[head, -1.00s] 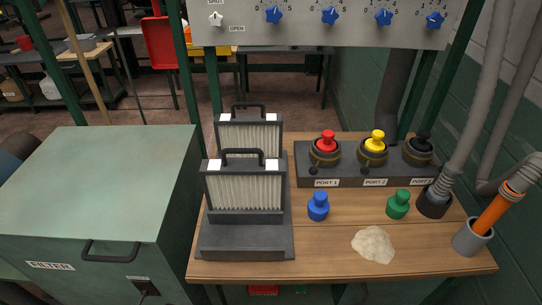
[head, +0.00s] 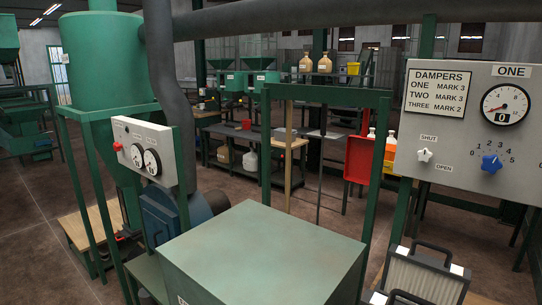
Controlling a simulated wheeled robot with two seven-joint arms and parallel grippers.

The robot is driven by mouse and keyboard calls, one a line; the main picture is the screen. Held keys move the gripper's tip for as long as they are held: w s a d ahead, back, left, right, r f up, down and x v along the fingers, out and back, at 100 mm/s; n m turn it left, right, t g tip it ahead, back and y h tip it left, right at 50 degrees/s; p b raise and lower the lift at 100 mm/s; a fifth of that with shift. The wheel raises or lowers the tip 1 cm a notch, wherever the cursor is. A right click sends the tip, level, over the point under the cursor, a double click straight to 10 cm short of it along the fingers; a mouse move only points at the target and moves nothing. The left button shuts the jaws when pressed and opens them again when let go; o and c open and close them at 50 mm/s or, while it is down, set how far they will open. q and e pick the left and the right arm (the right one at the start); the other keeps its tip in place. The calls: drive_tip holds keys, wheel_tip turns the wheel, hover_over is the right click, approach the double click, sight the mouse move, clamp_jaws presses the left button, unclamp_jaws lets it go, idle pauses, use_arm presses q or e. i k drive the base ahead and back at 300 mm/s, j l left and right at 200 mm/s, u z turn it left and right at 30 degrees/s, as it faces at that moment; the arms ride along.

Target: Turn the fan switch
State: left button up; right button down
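A pale grey control box (head: 127,131) is mounted on green posts at the left in the head view. A small red knob (head: 118,147), which may be the fan switch, sits at its left end beside two round dials (head: 152,161). The knob's label and setting are too small to read. A dark blue round housing (head: 168,217), apparently the fan, stands below the box. Neither my left nor my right gripper is in view.
A green filter cabinet (head: 262,255) fills the front middle. A damper panel (head: 476,125) with a white shut/open knob (head: 424,155) and a blue dial knob (head: 491,164) is at the right. A grey duct (head: 300,27) crosses above. Brown floor (head: 80,285) shows at lower left.

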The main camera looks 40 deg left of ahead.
sight(117, 147)
drive_tip(key=u, duration=2.1)
drive_tip(key=i+j+u, duration=0.5)
drive_tip(key=i+u, duration=0.3)
drive_tip(key=i, duration=0.2)
drive_tip(key=i+j, duration=0.15)
drive_tip(key=i, duration=0.55)
drive_tip(key=i+j, duration=0.1)
drive_tip(key=i, duration=0.55)
